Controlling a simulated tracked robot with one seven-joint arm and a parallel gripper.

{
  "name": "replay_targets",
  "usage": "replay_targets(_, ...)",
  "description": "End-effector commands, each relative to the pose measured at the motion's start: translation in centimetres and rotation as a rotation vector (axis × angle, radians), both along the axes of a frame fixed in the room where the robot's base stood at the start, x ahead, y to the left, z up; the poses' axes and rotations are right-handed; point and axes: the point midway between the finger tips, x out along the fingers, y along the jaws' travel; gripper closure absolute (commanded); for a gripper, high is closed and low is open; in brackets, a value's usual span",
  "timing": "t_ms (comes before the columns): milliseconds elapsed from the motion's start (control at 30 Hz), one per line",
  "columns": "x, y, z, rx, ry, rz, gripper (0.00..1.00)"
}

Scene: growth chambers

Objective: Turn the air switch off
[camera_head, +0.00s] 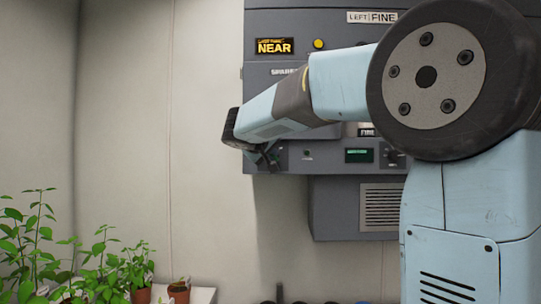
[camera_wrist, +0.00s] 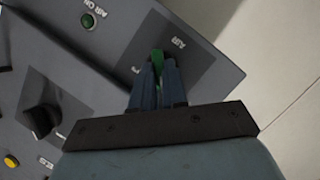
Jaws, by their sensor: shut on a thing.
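The air switch (camera_wrist: 157,55) shows in the wrist view as a green tip on a dark plate marked AIR. My gripper (camera_wrist: 158,78) is shut on it, with the fingers on either side. The fingers hide the lower part of the switch and some of the plate's lettering, so I cannot read its setting. In the head view my gripper (camera_head: 268,158) is at the lower left corner of the grey control panel (camera_head: 330,158). The switch itself is hidden there. A green lamp (camera_wrist: 87,21) marked AIR ON sits beside the switch plate.
A black knob (camera_wrist: 42,120) and a yellow button (camera_wrist: 11,161) are on the same panel. A green display (camera_head: 358,155) is farther right in the head view. Potted plants (camera_head: 100,262) stand at lower left. The wall left of the panel is clear.

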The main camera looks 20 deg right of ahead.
Motion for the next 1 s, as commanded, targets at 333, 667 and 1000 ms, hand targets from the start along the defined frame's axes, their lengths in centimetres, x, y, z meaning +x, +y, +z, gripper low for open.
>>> replay_targets(333, 0.0, 0.1, -0.3, 0.002, 0.006, 0.002, 0.7)
replay_targets(667, 0.0, 0.0, -0.1, 0.001, 0.002, 0.001, 0.61)
replay_targets(1000, -3.2, 2.3, 1.0, 0.0, 0.001, 0.002, 0.61)
